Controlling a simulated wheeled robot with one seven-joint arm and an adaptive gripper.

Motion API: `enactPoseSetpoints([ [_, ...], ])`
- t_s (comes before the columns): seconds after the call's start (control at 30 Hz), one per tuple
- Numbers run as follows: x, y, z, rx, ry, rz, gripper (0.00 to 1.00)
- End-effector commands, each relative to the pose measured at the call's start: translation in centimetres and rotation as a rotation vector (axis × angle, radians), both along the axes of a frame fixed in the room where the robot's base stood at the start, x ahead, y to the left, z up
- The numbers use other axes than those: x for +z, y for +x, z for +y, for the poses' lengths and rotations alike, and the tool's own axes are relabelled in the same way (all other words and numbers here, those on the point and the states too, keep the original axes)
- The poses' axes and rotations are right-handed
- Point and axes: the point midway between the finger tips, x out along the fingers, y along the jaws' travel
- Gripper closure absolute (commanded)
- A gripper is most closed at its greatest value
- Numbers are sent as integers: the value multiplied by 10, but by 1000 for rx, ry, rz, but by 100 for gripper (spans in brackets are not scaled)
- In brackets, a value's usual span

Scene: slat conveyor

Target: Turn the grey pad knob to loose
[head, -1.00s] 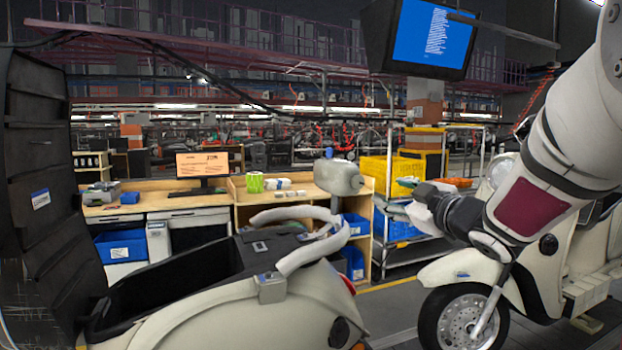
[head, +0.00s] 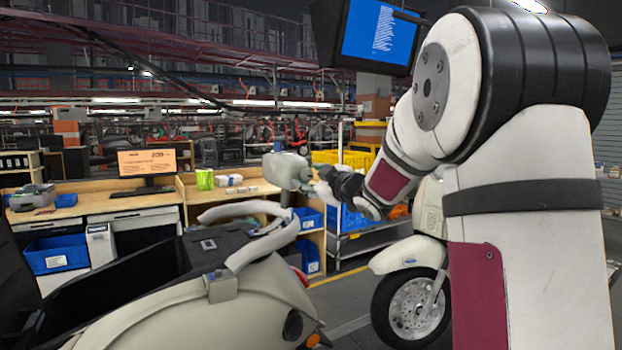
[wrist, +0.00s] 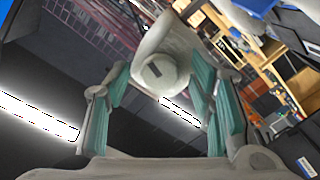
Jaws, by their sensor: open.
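A grey rounded pad (head: 285,171) stands above the rear of the cream scooter in the head view. In the wrist view the grey pad (wrist: 168,38) shows with a round grey knob (wrist: 160,77) facing me. The knob's end has a short dark mark on it, slightly tilted. My gripper (head: 313,184) is at the right end of the pad in the head view. In the wrist view my gripper (wrist: 158,84) is open, its teal-padded fingers on either side of the knob, with visible gaps. The knob is hidden behind my gripper in the head view.
The cream scooter (head: 190,318) with curved light rails (head: 245,208) lies below the pad. A second scooter's front wheel (head: 408,304) is to the right. A wooden workbench (head: 100,211) with blue bins (head: 57,254) stands behind. A screen (head: 378,34) hangs above.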

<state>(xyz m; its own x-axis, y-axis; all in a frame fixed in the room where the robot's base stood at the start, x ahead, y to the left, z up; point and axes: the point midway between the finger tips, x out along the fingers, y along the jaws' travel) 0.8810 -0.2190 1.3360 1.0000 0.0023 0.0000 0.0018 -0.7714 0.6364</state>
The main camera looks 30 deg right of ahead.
Motion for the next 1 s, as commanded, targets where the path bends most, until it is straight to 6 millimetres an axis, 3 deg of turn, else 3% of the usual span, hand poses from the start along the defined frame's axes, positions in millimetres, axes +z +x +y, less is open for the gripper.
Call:
enactPoseSetpoints([
  [0.13, 0, 0, 0, 0, 0, 0, 50],
  [0.37, 0, 0, 0, 0, 0, 0, 99],
  [0.53, 0, 0, 0, 0, -16, 0, 99],
  [0.8, -1, 1, 0, 0, -204, 0, 99],
  [1.0, 0, 0, -1, -1, -215, 1, 99],
])
